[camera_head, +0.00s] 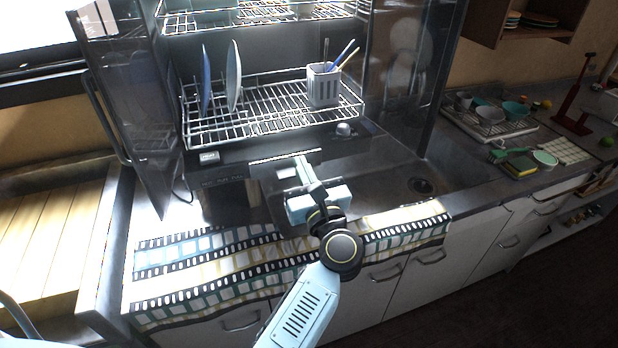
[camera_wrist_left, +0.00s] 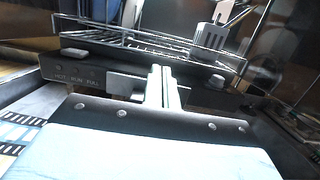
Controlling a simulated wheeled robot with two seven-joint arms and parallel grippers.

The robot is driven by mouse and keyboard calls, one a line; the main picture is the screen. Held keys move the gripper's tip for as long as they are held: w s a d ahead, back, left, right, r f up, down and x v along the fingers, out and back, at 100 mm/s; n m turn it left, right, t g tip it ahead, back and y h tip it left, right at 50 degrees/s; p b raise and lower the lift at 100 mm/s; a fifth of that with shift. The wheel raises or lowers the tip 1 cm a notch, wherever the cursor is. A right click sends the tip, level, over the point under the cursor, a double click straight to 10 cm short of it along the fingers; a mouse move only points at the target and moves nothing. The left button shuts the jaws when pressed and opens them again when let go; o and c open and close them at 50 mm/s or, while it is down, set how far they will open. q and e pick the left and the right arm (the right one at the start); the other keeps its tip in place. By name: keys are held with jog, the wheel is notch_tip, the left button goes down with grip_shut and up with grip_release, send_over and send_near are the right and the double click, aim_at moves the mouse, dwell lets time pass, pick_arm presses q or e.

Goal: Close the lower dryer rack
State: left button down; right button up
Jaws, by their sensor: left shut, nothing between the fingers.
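The lower dryer rack (camera_head: 262,127) is a silver wire rack inside the open dryer cabinet above the counter. It holds two upright plates (camera_head: 234,78) and a grey utensil cup (camera_head: 323,86). How far it is pulled out is hard to tell. My left gripper (camera_head: 300,162) is shut and empty, pointing at the dryer's dark front below the rack. In the left wrist view its closed fingers (camera_wrist_left: 161,72) stand in front of the dark front edge, with the rack (camera_wrist_left: 150,42) behind and above. I cannot tell whether they touch. My right gripper is not visible.
An upper rack (camera_head: 250,14) is above. Dark glass doors (camera_head: 132,115) stand open at the left and right. A patterned towel (camera_head: 220,268) lies along the counter front. The sink (camera_head: 385,185) is right of my gripper. Dishes (camera_head: 489,118) sit farther right.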

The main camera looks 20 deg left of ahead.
pick_arm(q)
jog(key=p+x, duration=0.1)
jog(key=x, duration=0.6)
jog(key=shift+w+a, duration=0.2)
jog(key=shift+a, duration=0.05)
jog(key=x, duration=0.1)
jog(key=b+x, duration=0.1)
jog(key=x, duration=0.2)
jog(key=shift+w+a+f+b, duration=0.1)
jog(key=shift+w+f+b, duration=0.1)
jog(key=shift+f+b, duration=0.2)
jog(key=shift+r, duration=0.1)
jog(key=shift+s, duration=0.1)
